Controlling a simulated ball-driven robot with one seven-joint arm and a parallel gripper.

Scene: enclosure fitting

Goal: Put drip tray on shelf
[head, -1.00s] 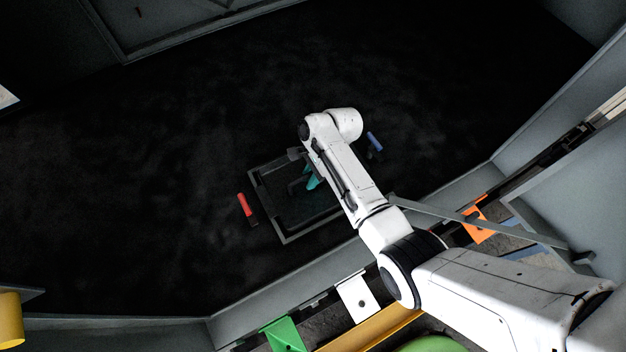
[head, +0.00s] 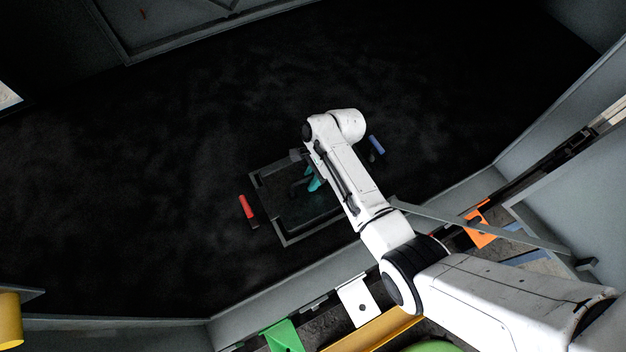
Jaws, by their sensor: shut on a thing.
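The drip tray (head: 266,212) is a dark, shallow rectangular tray with a grey rim. It lies on or just above the black floor near the middle of the head view; any gap below it cannot be told. My gripper (head: 304,186) is over the inside of the tray, partly hidden by my white arm. It is shut on the tray, though the contact point is too dark to see. A teal part (head: 315,181) shows beside the gripper. The arm covers the tray's right side. No shelf can be made out clearly.
A red-handled object (head: 247,208) lies just left of the tray, and a blue one (head: 376,144) right of the arm. Grey walls (head: 270,290) edge the floor. White (head: 355,298), green (head: 282,336) and orange (head: 479,232) tabs line the near side. The floor's left is clear.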

